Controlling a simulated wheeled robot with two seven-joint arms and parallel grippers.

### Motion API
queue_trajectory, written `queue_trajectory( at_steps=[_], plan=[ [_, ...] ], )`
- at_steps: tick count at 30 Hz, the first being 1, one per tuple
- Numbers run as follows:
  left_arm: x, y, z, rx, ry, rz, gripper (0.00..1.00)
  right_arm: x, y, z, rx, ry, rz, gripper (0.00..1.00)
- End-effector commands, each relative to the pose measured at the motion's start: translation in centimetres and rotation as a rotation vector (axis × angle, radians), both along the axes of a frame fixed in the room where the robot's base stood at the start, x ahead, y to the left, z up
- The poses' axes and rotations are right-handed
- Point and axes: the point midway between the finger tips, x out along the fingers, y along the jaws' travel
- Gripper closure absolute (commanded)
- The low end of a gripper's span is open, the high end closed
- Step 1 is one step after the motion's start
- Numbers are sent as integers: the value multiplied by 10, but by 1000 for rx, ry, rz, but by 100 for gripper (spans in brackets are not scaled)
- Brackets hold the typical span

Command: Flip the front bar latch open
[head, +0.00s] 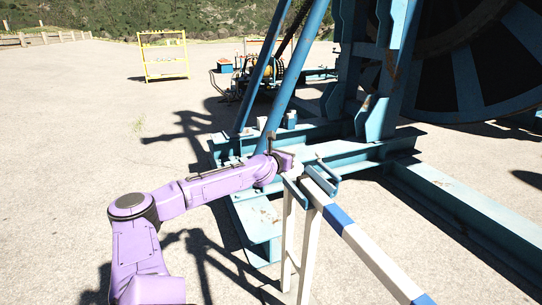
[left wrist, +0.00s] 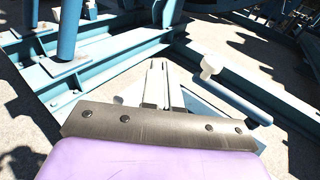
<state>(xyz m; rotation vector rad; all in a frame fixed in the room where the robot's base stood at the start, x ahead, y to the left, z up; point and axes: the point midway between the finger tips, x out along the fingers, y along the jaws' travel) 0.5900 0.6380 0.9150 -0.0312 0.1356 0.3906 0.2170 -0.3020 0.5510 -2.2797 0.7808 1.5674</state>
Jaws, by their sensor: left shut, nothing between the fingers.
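The front bar (head: 362,245) is a white and blue striped barrier bar on white legs, running from the middle of the head view to the lower right. At its far end is a blue bracket-like latch (head: 331,188). In the left wrist view, a light blue rod with a pale knob, apparently part of the latch (left wrist: 232,100), lies right of the fingers. My left gripper (head: 297,169), on the purple arm, is at the far end of the bar, close beside the latch. Its fingers (left wrist: 157,82) are together and empty; contact with the latch cannot be told. My right gripper is not in view.
Blue steel beams (head: 465,208) of the reel frame lie behind and right of the bar. A large reel (head: 470,75) stands at upper right. A yellow rack (head: 164,56) stands far back. Open concrete lies to the left.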

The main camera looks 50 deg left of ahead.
Motion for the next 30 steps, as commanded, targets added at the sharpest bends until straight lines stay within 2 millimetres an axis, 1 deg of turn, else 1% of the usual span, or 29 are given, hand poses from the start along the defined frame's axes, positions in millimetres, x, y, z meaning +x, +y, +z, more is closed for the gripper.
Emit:
queue_trajectory(
  at_steps=[1, 3, 6, 9, 12, 16, 30],
  plan=[
    [-9, 2, 10, -8, -5, -2, 100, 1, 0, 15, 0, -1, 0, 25],
    [-21, 4, 13, -5, -3, -9, 100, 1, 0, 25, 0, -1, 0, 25],
    [-37, 9, 13, -2, 0, -16, 100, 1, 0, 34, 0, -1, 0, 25],
    [-51, 14, 14, 0, 1, -17, 100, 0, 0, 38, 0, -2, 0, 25],
    [-61, 19, 14, 3, 1, -17, 100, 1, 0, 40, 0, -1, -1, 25],
    [-66, 21, 13, 4, 1, -15, 100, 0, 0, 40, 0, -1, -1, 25],
    [-66, 22, 13, 4, 1, -14, 100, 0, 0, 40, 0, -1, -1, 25]
  ],
)
